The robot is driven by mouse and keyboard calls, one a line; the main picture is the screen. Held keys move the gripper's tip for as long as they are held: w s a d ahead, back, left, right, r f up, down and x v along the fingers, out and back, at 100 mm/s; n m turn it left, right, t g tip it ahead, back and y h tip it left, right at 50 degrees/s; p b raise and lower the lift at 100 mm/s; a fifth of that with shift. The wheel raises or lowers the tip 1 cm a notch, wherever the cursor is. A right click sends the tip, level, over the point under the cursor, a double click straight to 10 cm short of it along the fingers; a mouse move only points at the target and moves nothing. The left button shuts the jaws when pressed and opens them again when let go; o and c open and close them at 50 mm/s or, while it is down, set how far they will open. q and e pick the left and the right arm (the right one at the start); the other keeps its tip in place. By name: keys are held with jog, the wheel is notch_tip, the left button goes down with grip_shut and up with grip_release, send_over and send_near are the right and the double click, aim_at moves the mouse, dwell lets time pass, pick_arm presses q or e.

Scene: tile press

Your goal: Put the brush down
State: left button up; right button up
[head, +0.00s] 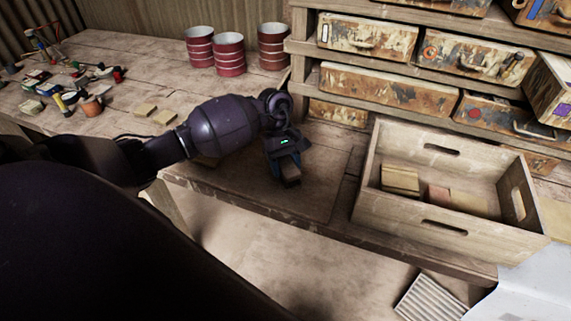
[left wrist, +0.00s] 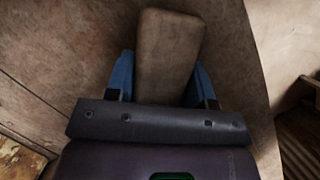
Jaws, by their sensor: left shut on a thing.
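My left gripper (head: 286,165) reaches over the front part of the wooden bench (head: 130,75). It is shut on a brown, block-shaped thing (head: 291,178), which I take to be the brush. In the left wrist view, this brush (left wrist: 168,50) shows as a plain, dull brown block with rounded corners between the two blue fingers (left wrist: 164,82). Its bristles are not visible. It is over a darker flat area of the bench top (head: 250,190); I cannot tell whether it touches the surface. My right gripper is not in view.
A wooden crate (head: 455,152) with several small blocks stands on the right. Three red cans (head: 229,55) stand at the back. Small blocks (head: 144,109) and many small items lie on the left. Drawers (head: 385,87) rise behind. The bench's front edge (head: 300,228) is close.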

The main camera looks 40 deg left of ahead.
pick_arm(q)
jog(key=shift+f, duration=0.15)
jog(key=o, duration=0.8)
jog(key=shift+o, duration=1.2)
